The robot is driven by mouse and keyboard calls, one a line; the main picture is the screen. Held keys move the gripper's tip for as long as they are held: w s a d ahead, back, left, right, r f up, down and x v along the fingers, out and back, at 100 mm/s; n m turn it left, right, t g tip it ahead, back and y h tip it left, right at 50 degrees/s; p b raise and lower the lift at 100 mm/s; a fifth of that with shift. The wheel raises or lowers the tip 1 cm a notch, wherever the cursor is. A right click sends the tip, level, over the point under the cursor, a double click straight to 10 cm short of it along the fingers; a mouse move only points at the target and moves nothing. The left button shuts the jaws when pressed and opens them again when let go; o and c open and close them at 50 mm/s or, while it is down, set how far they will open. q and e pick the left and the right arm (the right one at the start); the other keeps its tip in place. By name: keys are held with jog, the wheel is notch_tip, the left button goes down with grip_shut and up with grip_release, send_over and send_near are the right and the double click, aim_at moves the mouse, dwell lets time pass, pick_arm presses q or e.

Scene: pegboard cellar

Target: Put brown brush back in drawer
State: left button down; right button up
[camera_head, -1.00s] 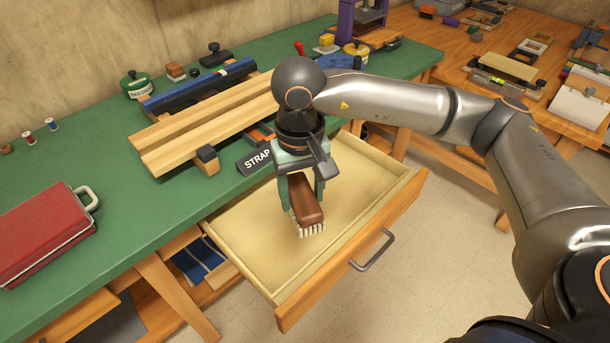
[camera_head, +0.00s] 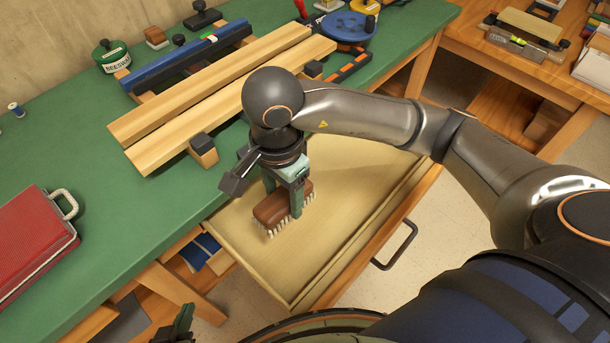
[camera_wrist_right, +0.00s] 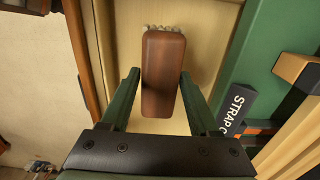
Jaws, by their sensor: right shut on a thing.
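The brown brush (camera_head: 268,211) has a wooden block and pale bristles that point down. My right gripper (camera_head: 284,204) is shut on it, with one finger on each side. The brush is inside the outline of the open drawer (camera_head: 350,178), toward its left end. I cannot tell whether the bristles touch the drawer floor. In the right wrist view the brush (camera_wrist_right: 162,75) lies between the green fingers, above pale wood. My left gripper (camera_head: 176,327) shows only in part at the bottom edge, and its jaws are unclear.
The drawer's handle (camera_head: 395,247) faces the floor side. The green bench (camera_head: 90,150) holds a red case (camera_head: 32,242), long wooden boards (camera_head: 215,95) and a beeswax tin (camera_head: 110,57). The visible drawer floor beside the brush is clear. A second bench stands at the right.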

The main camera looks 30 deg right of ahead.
jog(key=w+d+f, duration=0.4)
jog(key=d+f, duration=0.1)
jog(key=w+d+f, duration=0.2)
jog(key=d, duration=0.1)
jog(key=shift+d+f, duration=0.1)
jog(key=shift+f, duration=0.15)
jog(key=f, duration=0.3)
jog(key=shift+w+d+f+b, duration=0.2)
jog(key=shift+d+f+b, duration=0.05)
jog(key=shift+d+b, duration=0.1)
jog(key=shift+f, duration=0.3)
jog(key=shift+f, duration=0.25)
jog(key=o, duration=1.2)
jog(key=shift+r, duration=0.1)
